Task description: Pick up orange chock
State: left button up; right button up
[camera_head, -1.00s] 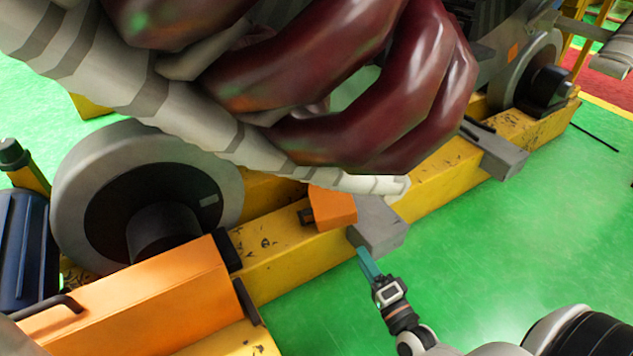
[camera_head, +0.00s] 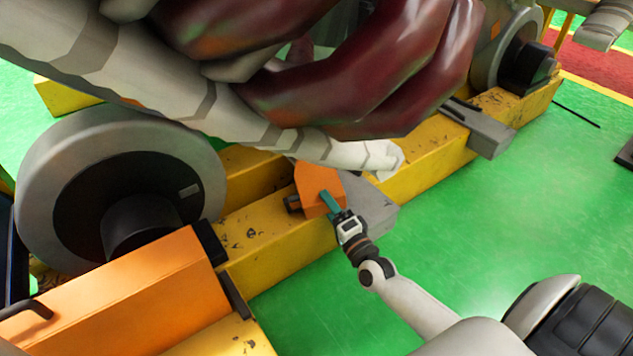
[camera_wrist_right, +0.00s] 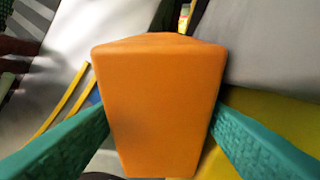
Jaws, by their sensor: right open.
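The orange chock (camera_head: 311,184) sits on the yellow beam, beside a grey block and under the pale end of the stator winding. My right gripper (camera_head: 330,203) is at the chock's near side in the head view. In the right wrist view the chock (camera_wrist_right: 158,105) fills the middle, with one teal finger of my right gripper (camera_wrist_right: 160,135) on each side of it. The fingers are open around the chock. Whether they touch it cannot be told. My left gripper is not seen.
The yellow beam (camera_head: 275,243) runs diagonally, with the grey block (camera_head: 372,205) lying across it. The large winding (camera_head: 350,90) hangs close above the chock. A grey wheel (camera_head: 45,185) and a larger orange block (camera_head: 130,295) stand left.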

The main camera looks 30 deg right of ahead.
jog(key=shift+w, duration=0.4)
jog(key=shift+c, duration=0.3)
jog(key=c, duration=0.6)
jog(key=shift+r, duration=0.15)
jog(key=shift+c, duration=0.8)
jog(key=shift+r, duration=0.1)
